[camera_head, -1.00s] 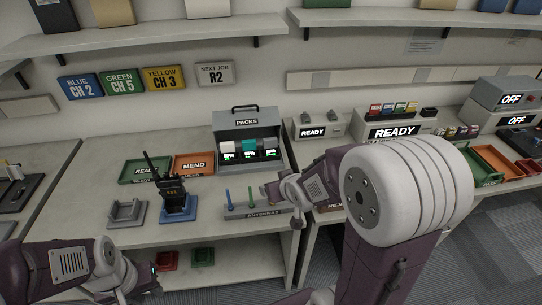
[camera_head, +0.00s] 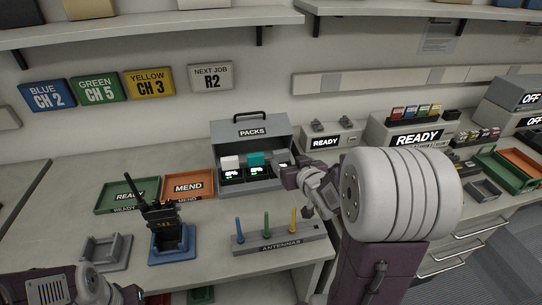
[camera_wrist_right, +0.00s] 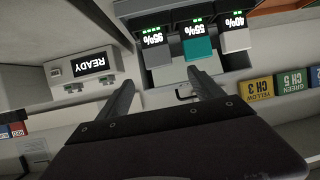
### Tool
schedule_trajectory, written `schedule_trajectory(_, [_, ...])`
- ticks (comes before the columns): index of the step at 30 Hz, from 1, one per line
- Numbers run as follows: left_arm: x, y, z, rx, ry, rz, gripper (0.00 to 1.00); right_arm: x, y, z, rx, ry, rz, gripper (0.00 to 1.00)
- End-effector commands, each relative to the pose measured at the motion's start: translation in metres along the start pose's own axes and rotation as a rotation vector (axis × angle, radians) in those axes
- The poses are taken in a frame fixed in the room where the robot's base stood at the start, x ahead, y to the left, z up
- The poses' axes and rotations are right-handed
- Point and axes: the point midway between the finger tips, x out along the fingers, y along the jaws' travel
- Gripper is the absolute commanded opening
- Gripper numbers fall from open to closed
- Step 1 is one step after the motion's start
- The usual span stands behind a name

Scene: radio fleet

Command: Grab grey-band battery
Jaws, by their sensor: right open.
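The grey-band battery (camera_head: 281,159) sits in the right bay of the open PACKS case (camera_head: 249,131), beside a teal-band battery (camera_head: 256,159) and a white-band one (camera_head: 230,162). In the right wrist view the grey-band battery (camera_wrist_right: 158,52) is at the left under a 95% display, with the teal one (camera_wrist_right: 198,48) and the white one (camera_wrist_right: 235,41) to its right. My right gripper (camera_wrist_right: 160,80) is open and empty; its fingers point at the case, apart from the grey band. My left gripper (camera_head: 131,294) is at the bottom edge, mostly cut off.
The antenna rack (camera_head: 279,245) stands in front of the case. A radio (camera_head: 166,232) stands in a blue cradle, left of it. Green (camera_head: 112,207) and orange (camera_head: 172,198) trays lie left of the case. A READY charger (camera_head: 331,130) stands to its right.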

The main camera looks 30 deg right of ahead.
Motion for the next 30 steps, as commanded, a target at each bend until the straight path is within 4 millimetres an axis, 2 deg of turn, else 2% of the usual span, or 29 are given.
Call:
schedule_trajectory(4, [0.001, 0.000, 0.001, 0.000, -0.001, 0.000, 0.36, 0.003, 0.000, 0.001, 0.000, -0.001, -0.001, 0.76])
schedule_trajectory(9, [0.005, 0.000, 0.001, 0.000, -0.001, 0.000, 0.36, 0.031, 0.000, 0.003, 0.000, -0.003, -0.002, 0.76])
schedule_trajectory(16, [0.007, 0.000, 0.001, 0.000, -0.001, 0.000, 0.36, 0.043, 0.000, 0.002, 0.000, -0.001, -0.001, 0.76])
schedule_trajectory(24, [0.014, 0.000, 0.002, 0.000, -0.001, 0.000, 0.36, 0.087, 0.001, 0.006, -0.001, -0.002, -0.001, 0.76])
schedule_trajectory(30, [0.014, 0.000, 0.002, 0.000, 0.000, 0.000, 0.36, 0.091, 0.002, 0.004, 0.000, -0.001, 0.000, 0.76])
